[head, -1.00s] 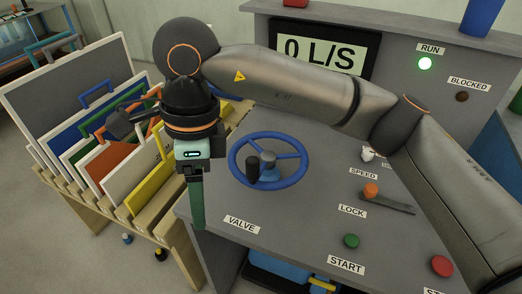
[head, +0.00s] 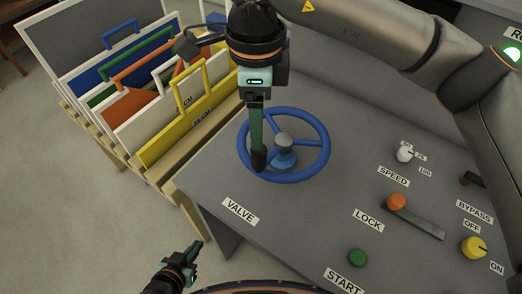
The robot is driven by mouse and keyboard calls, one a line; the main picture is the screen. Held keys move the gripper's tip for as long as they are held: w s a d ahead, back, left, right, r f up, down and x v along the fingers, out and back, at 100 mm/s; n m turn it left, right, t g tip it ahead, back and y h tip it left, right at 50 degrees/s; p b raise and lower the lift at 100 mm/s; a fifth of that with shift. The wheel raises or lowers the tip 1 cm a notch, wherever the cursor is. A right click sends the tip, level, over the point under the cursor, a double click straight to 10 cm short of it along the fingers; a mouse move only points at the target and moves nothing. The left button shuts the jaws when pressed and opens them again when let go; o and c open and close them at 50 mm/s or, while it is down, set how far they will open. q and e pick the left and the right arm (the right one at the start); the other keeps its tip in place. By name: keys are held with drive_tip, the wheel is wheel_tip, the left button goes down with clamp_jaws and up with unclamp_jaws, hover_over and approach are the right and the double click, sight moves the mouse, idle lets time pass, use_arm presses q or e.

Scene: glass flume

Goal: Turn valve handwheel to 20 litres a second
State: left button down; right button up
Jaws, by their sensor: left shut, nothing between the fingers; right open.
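The blue valve handwheel (head: 322,160) lies on the grey sloping panel beside the VALVE label (head: 240,211), with a grey hub (head: 284,143) and spokes. Its dark crank knob (head: 260,161) stands on the near-left part of the rim. My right gripper (head: 257,148), on the arm from the right, points down at this knob. It is open, with its green fingers seen edge-on; I cannot tell whether they touch the knob. My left gripper (head: 193,250) is shut and empty at the bottom left, over the floor in the picture. The flow display is out of view.
The LOCK lever (head: 420,222) with its orange knob (head: 397,202), the white SPEED knob (head: 404,154), the yellow bypass knob (head: 474,247) and the green START button (head: 358,257) are right of the wheel. A rack of coloured boards (head: 155,95) stands at left.

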sight(258, 158)
wheel_tip(258, 158, down, 11)
drive_tip(key=shift+r+p, duration=0.1)
drive_tip(key=shift+p, duration=0.6)
drive_tip(key=shift+c, duration=0.3)
clamp_jaws()
idle(0.7)
